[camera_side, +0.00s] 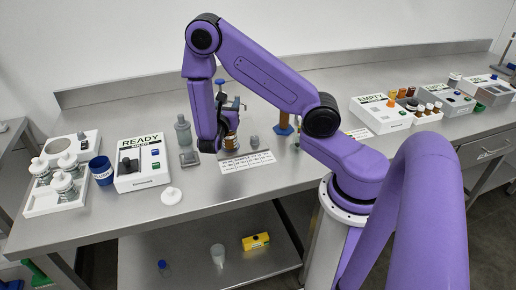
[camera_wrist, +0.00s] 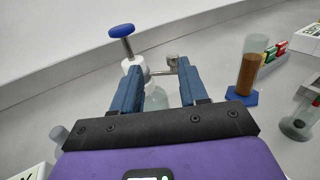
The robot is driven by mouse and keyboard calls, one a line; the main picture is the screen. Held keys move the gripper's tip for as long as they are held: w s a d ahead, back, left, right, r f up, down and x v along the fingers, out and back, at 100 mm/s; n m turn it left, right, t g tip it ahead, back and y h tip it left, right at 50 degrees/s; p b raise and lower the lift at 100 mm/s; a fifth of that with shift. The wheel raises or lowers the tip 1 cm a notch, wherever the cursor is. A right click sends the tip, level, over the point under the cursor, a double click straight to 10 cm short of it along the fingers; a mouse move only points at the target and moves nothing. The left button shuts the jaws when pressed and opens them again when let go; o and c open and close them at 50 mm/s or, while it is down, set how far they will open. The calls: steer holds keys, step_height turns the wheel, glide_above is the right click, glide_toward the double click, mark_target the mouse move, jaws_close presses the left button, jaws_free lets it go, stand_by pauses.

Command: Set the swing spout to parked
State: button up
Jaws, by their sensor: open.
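In the wrist view a tank has a blue round knob (camera_wrist: 122,31) on a metal stem above a white collar (camera_wrist: 132,65). A short metal spout (camera_wrist: 172,64) reaches from the collar toward the right. My gripper (camera_wrist: 160,74) is open, with its two blue fingers on either side of the spout area and nothing clearly clamped. I cannot tell whether a finger touches the spout. The clear glass (camera_wrist: 158,99) of the tank shows between the fingers. In the side view my gripper (camera_side: 232,104) hangs over the bench, and my arm hides most of the tank.
An amber cylinder (camera_wrist: 247,72) on a blue base stands to the right. A grey bottle (camera_side: 183,131) stands left of my gripper. A printed label card (camera_side: 248,162) lies in front. The READY box (camera_side: 141,165) is at left, the EMPTY box (camera_side: 380,114) at right.

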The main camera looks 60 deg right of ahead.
steer(key=m+g, duration=0.1)
steer(key=w+a+m+g, duration=0.1)
steer(key=g, duration=0.1)
steer(key=m+g, duration=0.1)
steer(key=shift+w+a+g+h, duration=0.2)
steer(key=shift+w+g+h, duration=0.1)
steer(key=shift+h, duration=0.1)
steer(key=a, duration=1.7)
steer(key=s+a+r+m+y, duration=0.1)
steer(key=s+r+m+y, duration=0.1)
steer(key=s+y, duration=0.5)
steer(key=s+a+r+m+y, duration=0.1)
steer(key=s+y, duration=0.6)
steer(key=s, duration=0.7)
steer(key=shift+s+r+m+y, duration=0.4)
steer(key=shift+r+m, duration=0.25)
steer(key=shift+m, duration=0.35)
steer(key=shift+c, duration=0.2)
